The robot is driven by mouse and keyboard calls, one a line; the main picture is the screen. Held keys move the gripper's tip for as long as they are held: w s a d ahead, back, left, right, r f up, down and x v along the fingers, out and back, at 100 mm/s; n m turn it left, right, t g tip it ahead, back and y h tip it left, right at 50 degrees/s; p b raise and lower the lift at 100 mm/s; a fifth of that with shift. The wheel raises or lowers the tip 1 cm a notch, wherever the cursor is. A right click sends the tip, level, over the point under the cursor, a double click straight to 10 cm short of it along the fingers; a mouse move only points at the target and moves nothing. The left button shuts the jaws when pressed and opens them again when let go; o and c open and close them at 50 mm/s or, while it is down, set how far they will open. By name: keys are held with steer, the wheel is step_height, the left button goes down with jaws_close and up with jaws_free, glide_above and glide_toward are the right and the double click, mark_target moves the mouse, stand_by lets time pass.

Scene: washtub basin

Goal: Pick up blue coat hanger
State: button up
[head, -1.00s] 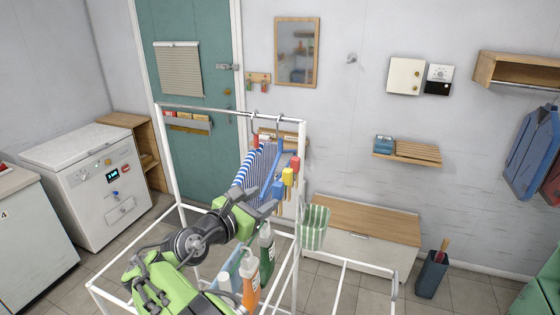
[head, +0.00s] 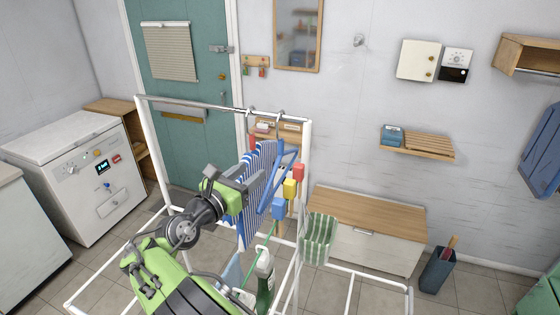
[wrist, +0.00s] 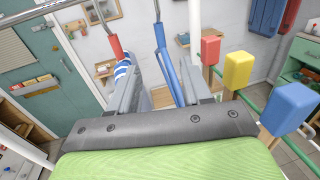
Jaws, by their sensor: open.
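The blue coat hanger (head: 284,168) hangs by its hook from the metal rail, at the right end of the rack. It also shows in the wrist view (wrist: 164,62), where its blue arm runs down between my two fingers. Beside it to the left hangs a blue-and-white striped garment (head: 256,180) on a hanger with a red part (wrist: 115,47). My gripper (head: 260,176) is open, just in front of the garment and hanger. In the wrist view my gripper (wrist: 158,82) spans the hanger's lower part; contact cannot be told.
Red (head: 299,172), yellow (head: 290,188) and blue (head: 278,208) blocks stand close right of my gripper. A green striped cloth (head: 318,240) hangs on the white rack frame (head: 304,150). A green bottle (head: 265,280) stands below. A wooden-topped cabinet (head: 370,215) is behind.

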mark_target(279, 150)
steer(key=x, duration=1.2)
steer(key=shift+d+f, duration=0.1)
steer(key=shift+d, duration=0.05)
steer(key=shift+w+f, duration=0.1)
steer(key=shift+w, duration=0.25)
steer(key=shift+s, duration=0.25)
steer(key=c, duration=0.4)
steer(key=shift+w, duration=0.1)
jaws_close()
